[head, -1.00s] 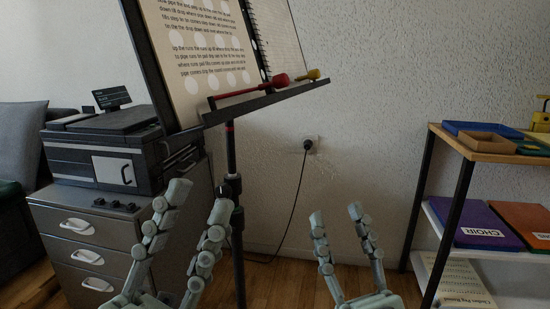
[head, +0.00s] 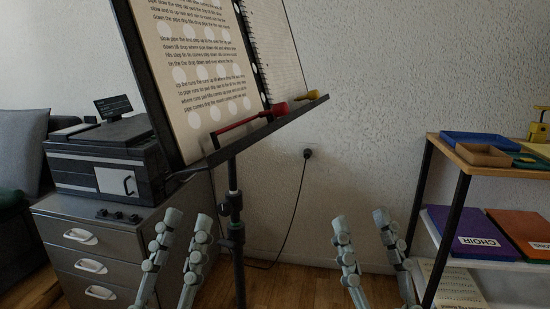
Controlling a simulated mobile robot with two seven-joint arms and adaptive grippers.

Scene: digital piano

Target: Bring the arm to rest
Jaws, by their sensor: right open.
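My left gripper (head: 188,218) is at the lower left, in front of the drawer cabinet and left of the stand's pole. Its two grey fingers point up with a gap between them, and nothing is held. My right gripper (head: 361,220) is at the lower centre right, in front of the wall and left of the shelf. Its fingers are spread and empty. The lower parts of both grippers are cut off by the bottom edge of the view.
A music stand (head: 233,203) holds sheets, a red-handled tool (head: 240,125) and a yellow-tipped one (head: 311,95). A black machine (head: 95,165) sits on the drawer cabinet (head: 85,228) at left. A wooden-topped shelf (head: 480,163) with trays and folders stands at right. A cable hangs from the wall socket.

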